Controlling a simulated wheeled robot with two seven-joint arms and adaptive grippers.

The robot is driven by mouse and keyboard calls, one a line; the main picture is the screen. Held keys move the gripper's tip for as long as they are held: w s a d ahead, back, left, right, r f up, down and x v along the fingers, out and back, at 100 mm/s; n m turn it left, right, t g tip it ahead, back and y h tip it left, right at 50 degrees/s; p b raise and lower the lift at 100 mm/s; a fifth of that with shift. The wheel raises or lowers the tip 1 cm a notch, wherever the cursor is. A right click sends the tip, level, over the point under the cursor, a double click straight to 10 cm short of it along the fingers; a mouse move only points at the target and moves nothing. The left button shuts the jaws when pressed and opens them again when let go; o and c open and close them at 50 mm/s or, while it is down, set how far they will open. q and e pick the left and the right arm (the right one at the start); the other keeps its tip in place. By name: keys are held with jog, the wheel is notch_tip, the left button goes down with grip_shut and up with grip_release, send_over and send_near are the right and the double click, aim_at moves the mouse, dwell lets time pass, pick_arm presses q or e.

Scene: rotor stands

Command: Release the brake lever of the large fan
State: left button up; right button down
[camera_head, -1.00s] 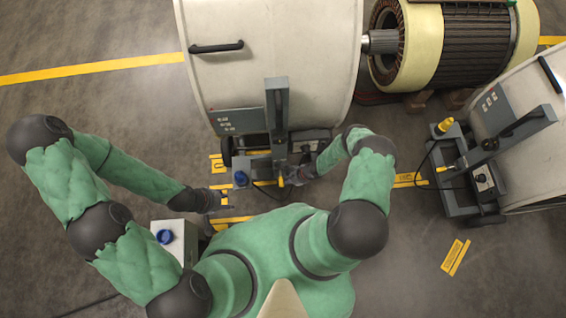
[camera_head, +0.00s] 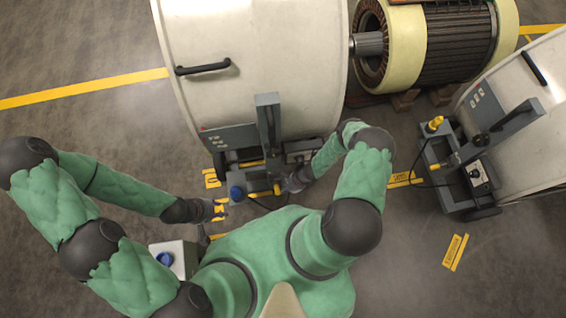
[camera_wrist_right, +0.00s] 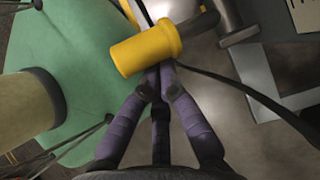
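The large fan (camera_head: 270,40) is the big white drum at the upper middle of the head view. Its brake lever has a yellow grip (camera_head: 277,188) at the drum's near side, and the grip shows large in the right wrist view (camera_wrist_right: 147,50). My right gripper (camera_head: 292,183) is right beside the grip. In the wrist view its fingers (camera_wrist_right: 160,76) converge and their tips pass behind the grip, which hides them. They look closed together, and no hold around the grip shows. My left gripper (camera_head: 218,209) is left of the fan's base, apart from the lever; its fingers are too small to read.
A second white fan (camera_head: 530,110) stands at the right with its own yellow-tipped lever (camera_head: 434,124). A rotor (camera_head: 455,40) lies at the back. A grey box with a blue knob (camera_head: 164,259) stands near my left side. A dark cable (camera_wrist_right: 250,90) runs beside the grip. Floor at the left is clear.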

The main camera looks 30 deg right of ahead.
jog(key=shift+w+d+r, duration=0.1)
jog(key=shift+d+r, duration=0.05)
jog(key=shift+r, duration=0.15)
dwell(0.5)
jog(key=v, duration=1.1)
jog(key=shift+d+r, duration=0.2)
jog(key=shift+r, duration=0.1)
dwell(0.4)
